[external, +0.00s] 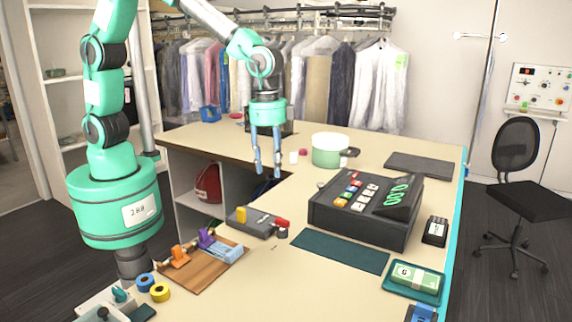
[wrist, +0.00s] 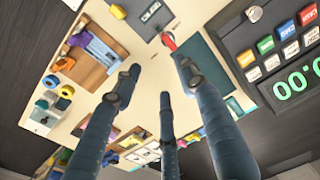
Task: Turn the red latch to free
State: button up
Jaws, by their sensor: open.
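The red latch (external: 282,223) is a small red piece at the right end of a low dark grey box (external: 256,224) on the counter. A yellow piece (external: 241,215) stands at the box's left end. My gripper (external: 268,174) points down, open and empty, above and behind the box, clear of the latch. In the wrist view, the open blue-grey fingers (wrist: 160,72) spread below the red latch (wrist: 168,42) in the picture. The grey box (wrist: 148,16) is cut off at the top edge there. I cannot tell the latch's exact setting.
A cash register (external: 362,208) stands right of the box, with a dark green mat (external: 340,250) in front. A wooden board (external: 198,268) with colored clips lies at left. A pale green pot (external: 330,152) stands behind. Garments hang at the back.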

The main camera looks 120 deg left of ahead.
send_over(283, 221)
notch_tip(283, 221, down, 5)
jog(key=shift+a+r+g, duration=0.1)
jog(key=shift+r+g, duration=0.05)
jog(key=shift+g, duration=0.15)
jog(key=shift+s, duration=0.1)
notch_tip(283, 221, down, 14)
jog(key=shift+r, duration=0.15)
dwell(0.6)
grip_shut()
